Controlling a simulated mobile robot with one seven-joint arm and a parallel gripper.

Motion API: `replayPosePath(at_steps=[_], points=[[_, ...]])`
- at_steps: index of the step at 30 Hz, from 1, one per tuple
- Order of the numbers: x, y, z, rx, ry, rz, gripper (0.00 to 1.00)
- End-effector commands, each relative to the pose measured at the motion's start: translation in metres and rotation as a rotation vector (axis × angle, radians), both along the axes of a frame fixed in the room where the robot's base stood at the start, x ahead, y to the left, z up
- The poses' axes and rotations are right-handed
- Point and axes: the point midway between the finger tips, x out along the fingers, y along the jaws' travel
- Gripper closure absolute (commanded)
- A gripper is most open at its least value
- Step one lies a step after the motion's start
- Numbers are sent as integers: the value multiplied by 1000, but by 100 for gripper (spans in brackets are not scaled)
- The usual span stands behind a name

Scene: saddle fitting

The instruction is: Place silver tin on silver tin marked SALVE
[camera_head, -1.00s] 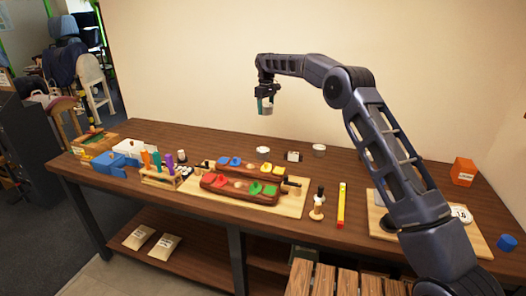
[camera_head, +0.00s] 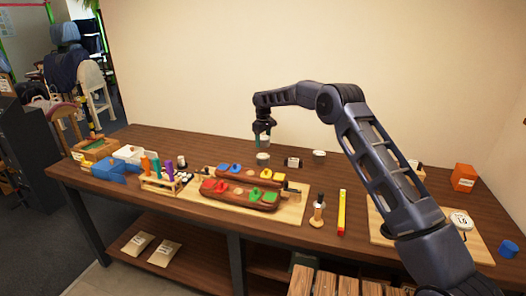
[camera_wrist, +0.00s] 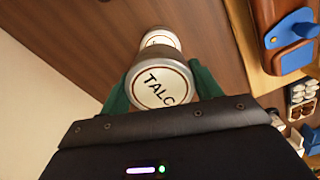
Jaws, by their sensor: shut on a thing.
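The silver tin (camera_wrist: 160,86) has a pale lid marked TALC and fills the middle of the wrist view. My gripper (camera_head: 263,139) is shut on it, with green fingers on either side. A second silver tin (camera_head: 263,159) stands on the table just below my gripper. It also shows beyond the held tin in the wrist view (camera_wrist: 160,37), partly hidden, and its lettering is not readable. I cannot tell whether the two tins touch. Another silver tin (camera_head: 319,153) stands farther right on the table. The word SALVE is not readable on any tin.
A small labelled card (camera_head: 293,162) stands between the two standing tins. A board with wooden trays of coloured pieces (camera_head: 240,193) lies in front. An orange box (camera_head: 464,177) stands at the right. The table behind the tins is clear up to the wall.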

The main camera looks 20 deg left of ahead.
Motion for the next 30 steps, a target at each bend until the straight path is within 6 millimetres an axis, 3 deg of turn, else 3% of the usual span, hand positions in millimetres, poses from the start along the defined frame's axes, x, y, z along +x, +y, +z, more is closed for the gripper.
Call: replayPosePath(at_steps=[5,15,27,28,30], points=[[0,0,-11,0,0,0,64],[0,0,-57,0,-1,0,64],[0,0,-61,0,0,0,64],[0,0,-61,0,0,0,31],[0,0,-61,0,0,0,17]])
